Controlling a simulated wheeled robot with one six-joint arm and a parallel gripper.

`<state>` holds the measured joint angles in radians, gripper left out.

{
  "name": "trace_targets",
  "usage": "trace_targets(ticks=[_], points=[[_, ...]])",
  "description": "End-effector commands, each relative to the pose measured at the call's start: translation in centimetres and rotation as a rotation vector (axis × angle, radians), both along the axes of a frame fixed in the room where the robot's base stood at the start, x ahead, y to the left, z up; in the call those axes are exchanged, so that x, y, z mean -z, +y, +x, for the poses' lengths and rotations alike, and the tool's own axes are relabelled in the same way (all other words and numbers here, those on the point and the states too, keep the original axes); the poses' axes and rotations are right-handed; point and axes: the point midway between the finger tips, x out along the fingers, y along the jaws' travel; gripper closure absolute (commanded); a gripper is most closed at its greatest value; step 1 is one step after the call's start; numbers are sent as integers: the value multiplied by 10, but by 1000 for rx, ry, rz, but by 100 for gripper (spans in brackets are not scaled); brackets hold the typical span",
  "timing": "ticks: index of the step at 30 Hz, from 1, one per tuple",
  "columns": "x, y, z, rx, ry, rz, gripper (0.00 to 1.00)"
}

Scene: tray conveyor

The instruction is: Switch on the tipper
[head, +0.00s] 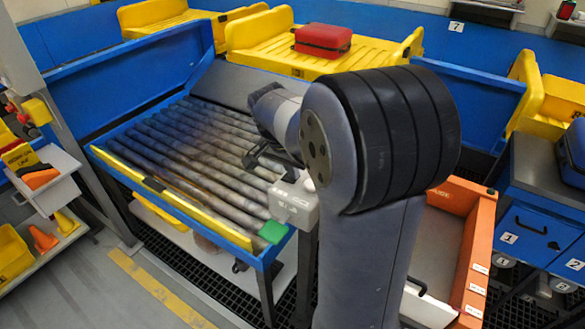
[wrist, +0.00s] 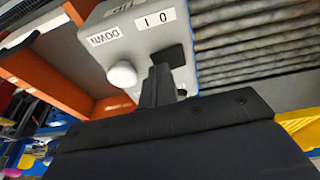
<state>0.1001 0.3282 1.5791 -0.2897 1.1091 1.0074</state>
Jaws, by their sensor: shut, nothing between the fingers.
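A light grey control box (head: 293,203) stands at the front right corner of the roller bed. In the wrist view the box (wrist: 110,25) carries a label with 0 and 1, a DOWN label (wrist: 105,38) and a white round button (wrist: 123,75). A black switch (wrist: 172,56) sits below the 0/1 label, partly hidden by my fingers. My gripper (head: 278,165) is at the box in the head view. In the wrist view my gripper (wrist: 160,78) is shut and empty, its tips at the switch. I cannot tell whether they touch it.
The roller bed (head: 185,145) lies left of my arm, with a green block (head: 273,231) at its corner. An orange bin (head: 478,250) stands right. A red case (head: 323,40) lies on a yellow tray (head: 260,62) behind. Shelves (head: 55,180) stand far left.

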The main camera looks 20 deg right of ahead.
Motion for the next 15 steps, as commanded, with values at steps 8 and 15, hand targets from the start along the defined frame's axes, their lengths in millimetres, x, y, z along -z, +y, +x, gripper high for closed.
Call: trace_targets(ticks=[8,15], points=[[1,0,0,0,0,0,100],[10,-2,-3,2,-47,32,100]])
